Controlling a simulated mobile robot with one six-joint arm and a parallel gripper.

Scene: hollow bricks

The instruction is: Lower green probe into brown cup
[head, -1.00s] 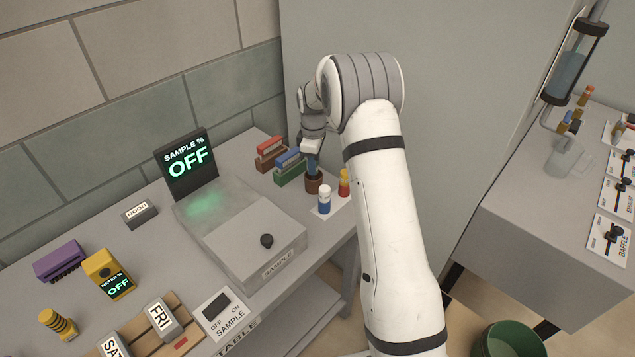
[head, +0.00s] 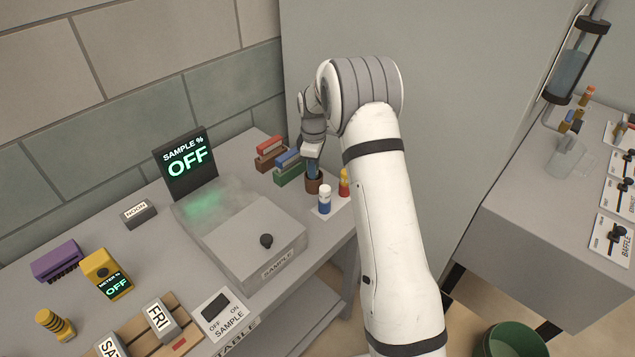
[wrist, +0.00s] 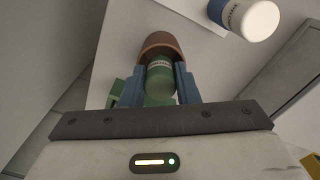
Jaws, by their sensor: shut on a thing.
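The brown cup (head: 314,186) stands upright near the back right of the table. My gripper (head: 313,170) points down at the cup, its blue fingers at the rim. In the wrist view my gripper (wrist: 160,84) is shut on the green probe (wrist: 160,78), with one finger on each side. The brown cup (wrist: 162,41) shows just beyond the probe, and the probe's far end overlaps the cup opening. How deep the probe sits in the cup cannot be told. The probe is hidden in the head view.
A blue bottle (head: 324,200) and a red-and-yellow bottle (head: 344,183) stand close to the cup. A green block with blue top (head: 288,168) and a brown block with red top (head: 270,153) stand on its left. The sample box (head: 245,235) lies front left.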

